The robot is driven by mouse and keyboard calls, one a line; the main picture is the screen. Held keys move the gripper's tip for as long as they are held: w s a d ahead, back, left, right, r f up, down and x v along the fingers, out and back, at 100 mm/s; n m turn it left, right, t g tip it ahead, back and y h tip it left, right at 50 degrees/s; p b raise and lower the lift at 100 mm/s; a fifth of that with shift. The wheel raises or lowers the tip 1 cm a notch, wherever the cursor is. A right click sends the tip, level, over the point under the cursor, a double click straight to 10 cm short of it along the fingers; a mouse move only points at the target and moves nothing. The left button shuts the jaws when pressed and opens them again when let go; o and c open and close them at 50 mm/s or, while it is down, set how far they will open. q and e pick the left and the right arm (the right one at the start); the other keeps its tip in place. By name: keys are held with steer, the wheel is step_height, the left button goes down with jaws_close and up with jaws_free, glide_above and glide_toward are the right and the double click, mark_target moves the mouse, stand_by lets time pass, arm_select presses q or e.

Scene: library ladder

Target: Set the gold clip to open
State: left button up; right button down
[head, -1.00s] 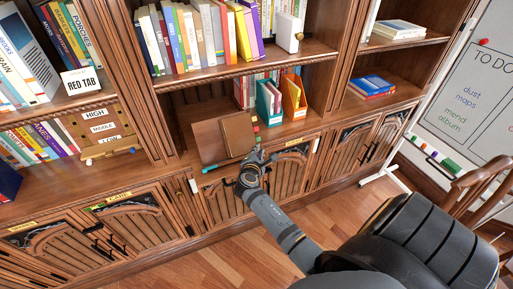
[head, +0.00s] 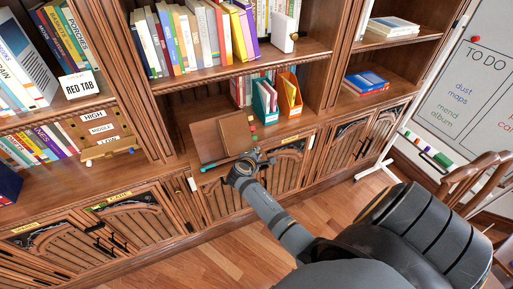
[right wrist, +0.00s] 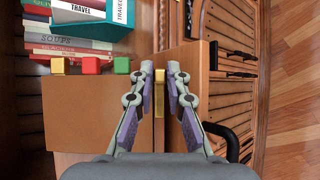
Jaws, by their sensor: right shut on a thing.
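The gold clip (right wrist: 159,103) shows in the right wrist view as a small yellow-gold block at the seam between two brown wooden panels. My right gripper (right wrist: 160,74) has its two fingers on either side of it, shut on it. In the head view, my right gripper (head: 252,160) is at the front edge of the middle lower shelf, beside a brown board (head: 237,134). The clip is hidden there behind the gripper. My left gripper is in neither view.
Yellow (right wrist: 57,66), red (right wrist: 91,65) and green (right wrist: 122,65) cubes sit in a row near the gripper. Teal (head: 264,99) and orange (head: 289,95) book holders stand behind on the shelf. A chair (head: 470,180) is at the right. Wooden floor lies below.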

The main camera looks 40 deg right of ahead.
steer(key=c, duration=1.3)
jaws_free()
steer(key=v, duration=0.7)
steer(key=shift+s+a+r, duration=0.1)
steer(key=shift+s+a, duration=0.05)
steer(key=shift+s, duration=0.1)
